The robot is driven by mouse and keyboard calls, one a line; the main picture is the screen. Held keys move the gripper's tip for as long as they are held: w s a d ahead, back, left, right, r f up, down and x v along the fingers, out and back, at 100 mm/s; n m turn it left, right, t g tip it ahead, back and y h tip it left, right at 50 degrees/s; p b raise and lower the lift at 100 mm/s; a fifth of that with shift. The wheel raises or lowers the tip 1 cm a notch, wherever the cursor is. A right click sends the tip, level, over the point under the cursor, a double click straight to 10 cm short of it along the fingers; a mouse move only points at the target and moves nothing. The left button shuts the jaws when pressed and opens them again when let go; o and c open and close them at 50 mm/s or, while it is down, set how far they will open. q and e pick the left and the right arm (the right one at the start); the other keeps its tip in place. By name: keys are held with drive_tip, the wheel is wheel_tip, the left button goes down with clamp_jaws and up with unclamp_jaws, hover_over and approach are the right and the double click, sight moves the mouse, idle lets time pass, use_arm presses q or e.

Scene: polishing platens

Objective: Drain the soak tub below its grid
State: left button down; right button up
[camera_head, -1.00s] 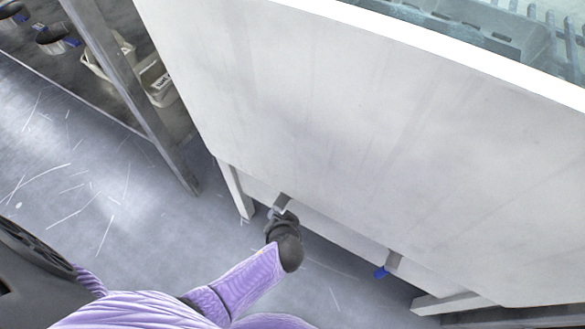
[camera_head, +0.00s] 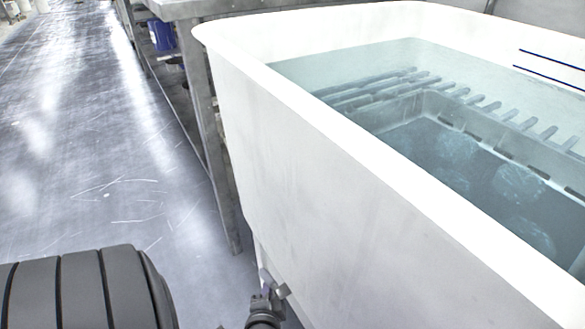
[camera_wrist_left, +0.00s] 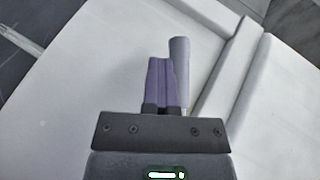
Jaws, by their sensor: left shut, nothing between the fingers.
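The white soak tub (camera_head: 330,170) fills the right of the head view and holds clear bluish water (camera_head: 300,72). The slatted grey grid (camera_head: 375,88) shows beneath the water surface, with several pale round shapes (camera_head: 455,147) under water beside it. My right gripper is out of view.
Two dark blue lines (camera_head: 550,76) mark the tub's inner far wall. A grey metal bench (camera_head: 190,8) with a blue container (camera_head: 161,35) stands behind the tub's left end. The grey floor (camera_head: 90,150) to the left is open.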

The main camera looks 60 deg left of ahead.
use_arm(q)
drive_tip(key=shift+a+r+m+t+y, duration=0.4)
drive_tip(key=shift+a+r+m+y, duration=0.1)
drive_tip(key=shift+y, duration=0.6)
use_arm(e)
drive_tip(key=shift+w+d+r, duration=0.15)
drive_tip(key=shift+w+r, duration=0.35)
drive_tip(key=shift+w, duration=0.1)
